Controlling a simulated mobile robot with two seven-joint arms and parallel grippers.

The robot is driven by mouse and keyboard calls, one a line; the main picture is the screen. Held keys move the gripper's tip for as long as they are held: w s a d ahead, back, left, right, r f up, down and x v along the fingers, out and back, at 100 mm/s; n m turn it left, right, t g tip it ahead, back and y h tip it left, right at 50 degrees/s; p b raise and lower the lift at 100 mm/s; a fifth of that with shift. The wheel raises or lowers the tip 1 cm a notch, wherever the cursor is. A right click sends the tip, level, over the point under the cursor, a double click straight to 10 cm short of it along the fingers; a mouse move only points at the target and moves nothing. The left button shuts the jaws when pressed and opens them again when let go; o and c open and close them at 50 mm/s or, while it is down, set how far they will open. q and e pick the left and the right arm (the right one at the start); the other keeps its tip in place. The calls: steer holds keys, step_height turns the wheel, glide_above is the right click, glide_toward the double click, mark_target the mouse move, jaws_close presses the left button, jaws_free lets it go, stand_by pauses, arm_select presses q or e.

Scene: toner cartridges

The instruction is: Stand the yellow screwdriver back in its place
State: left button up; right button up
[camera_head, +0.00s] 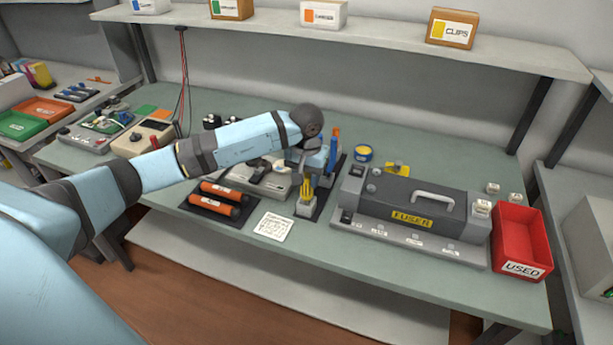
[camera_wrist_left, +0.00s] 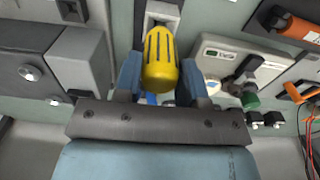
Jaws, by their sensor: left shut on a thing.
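The yellow screwdriver (camera_head: 305,189) has a yellow handle with dark grooves. My left gripper (camera_head: 308,170) is shut on this handle, and the handle (camera_wrist_left: 160,62) shows between its two blue fingers in the left wrist view. In the head view the screwdriver is roughly upright, just above or at a small pale holder block (camera_head: 306,209) on a dark mat. The pale block also shows past the handle in the left wrist view (camera_wrist_left: 163,10). I cannot tell whether the shaft is in the block; the shaft is hidden. My right gripper is not in view.
A grey fuser unit (camera_head: 400,208) stands right of the mat, with a red bin (camera_head: 521,240) beyond. A blue-and-orange tool (camera_head: 335,147) stands behind my gripper. A shelf (camera_head: 390,47) spans the back.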

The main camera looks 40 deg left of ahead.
arm_select(q)
steer(key=o, duration=1.2)
steer(key=shift+r, duration=0.35)
step_height(320, 180, up, 13)
steer(key=b, duration=0.1)
